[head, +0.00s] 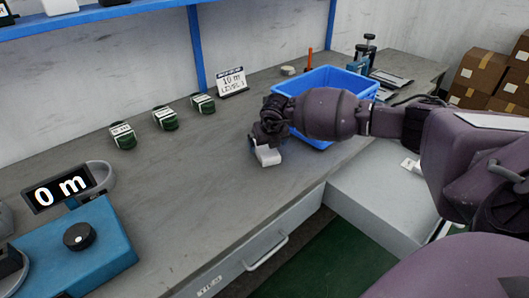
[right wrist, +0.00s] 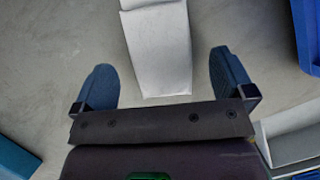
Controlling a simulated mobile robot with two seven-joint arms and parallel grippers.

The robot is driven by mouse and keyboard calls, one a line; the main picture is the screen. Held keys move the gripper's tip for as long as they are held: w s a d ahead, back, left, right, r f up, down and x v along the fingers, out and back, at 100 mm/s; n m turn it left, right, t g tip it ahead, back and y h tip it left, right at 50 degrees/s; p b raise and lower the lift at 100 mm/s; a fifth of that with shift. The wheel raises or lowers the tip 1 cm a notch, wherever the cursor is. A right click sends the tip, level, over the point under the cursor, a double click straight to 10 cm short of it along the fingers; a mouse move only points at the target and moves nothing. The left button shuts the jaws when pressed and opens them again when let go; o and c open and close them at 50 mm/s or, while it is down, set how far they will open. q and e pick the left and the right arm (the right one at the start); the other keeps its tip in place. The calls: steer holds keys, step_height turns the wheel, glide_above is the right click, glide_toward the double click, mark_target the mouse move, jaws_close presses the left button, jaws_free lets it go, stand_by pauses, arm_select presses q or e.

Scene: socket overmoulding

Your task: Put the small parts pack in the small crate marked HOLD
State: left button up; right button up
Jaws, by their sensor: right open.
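A white block-shaped pack (head: 267,156), perhaps the small parts pack, lies on the grey bench; no wording on it can be read. My right gripper (head: 266,141) is right over it, pointing down, and hides part of it. In the right wrist view the gripper (right wrist: 160,62) is open, with one blue finger on each side of the white pack (right wrist: 158,45) and gaps on both sides. A blue crate (head: 353,83) stands behind my right forearm, partly hidden; no HOLD mark is visible. It also shows at the right wrist view's edge (right wrist: 307,35). My left gripper is not in view.
Several small green items (head: 164,118) stand along the back, beside a "10 m" sign (head: 232,81). The bench middle is clear. Cartons (head: 485,72) are stacked beyond.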

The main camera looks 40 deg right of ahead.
mark_target(266, 148)
steer(key=x, duration=0.3)
steer(key=shift+f+b, duration=0.15)
steer(key=shift+b, duration=0.15)
steer(key=shift+f, duration=0.15)
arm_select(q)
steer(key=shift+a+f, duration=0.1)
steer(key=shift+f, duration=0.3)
arm_select(e)
steer(key=c, duration=1)
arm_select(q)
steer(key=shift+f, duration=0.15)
